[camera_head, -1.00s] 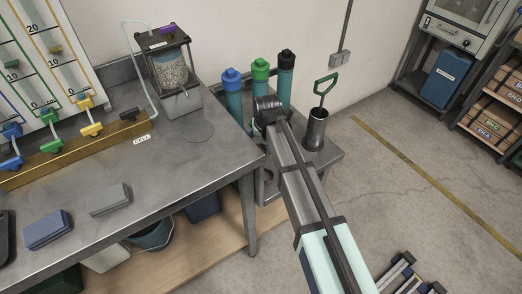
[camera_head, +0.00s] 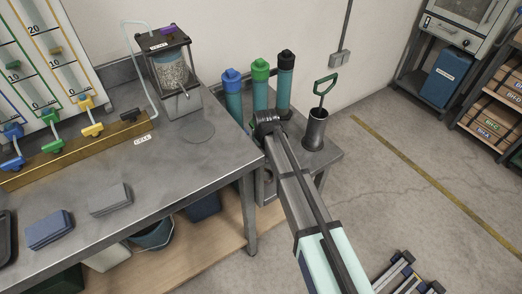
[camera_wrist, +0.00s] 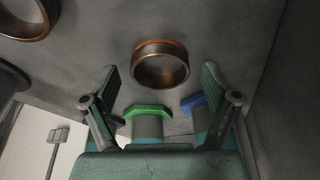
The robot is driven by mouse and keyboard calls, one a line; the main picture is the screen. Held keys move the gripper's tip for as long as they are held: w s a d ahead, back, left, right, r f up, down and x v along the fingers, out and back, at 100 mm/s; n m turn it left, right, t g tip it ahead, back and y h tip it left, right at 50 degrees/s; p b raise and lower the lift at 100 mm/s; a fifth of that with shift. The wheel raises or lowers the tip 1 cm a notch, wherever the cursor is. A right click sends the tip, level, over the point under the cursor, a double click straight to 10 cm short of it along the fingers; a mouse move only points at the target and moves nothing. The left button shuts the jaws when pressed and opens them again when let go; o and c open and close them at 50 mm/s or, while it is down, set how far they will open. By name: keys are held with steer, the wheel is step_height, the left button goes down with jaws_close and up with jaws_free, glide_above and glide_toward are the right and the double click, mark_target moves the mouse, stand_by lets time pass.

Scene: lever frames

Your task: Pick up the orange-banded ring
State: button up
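The orange-banded ring (camera_wrist: 160,64) shows in the wrist view, a dark metallic ring with a dull orange upper rim, against a grey surface. My gripper (camera_wrist: 159,73) is open, with one green-padded finger on each side below the ring. The fingers look apart from it, and nothing is between them. In the head view my gripper (camera_head: 267,123) is at the small side table, left of the green-handled cylinder; its fingers cannot be made out there, and the ring is not visible.
Blue-capped (camera_head: 232,92), green-capped (camera_head: 260,85) and black-capped (camera_head: 285,82) cylinders stand behind my gripper. A green-handled metal cylinder (camera_head: 316,128) stands to its right. The workbench (camera_head: 170,165) edge is close on the left. A second ring (camera_wrist: 28,22) is at upper left in the wrist view.

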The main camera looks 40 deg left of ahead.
steer(key=c, duration=1.2)
steer(key=shift+r, duration=0.1)
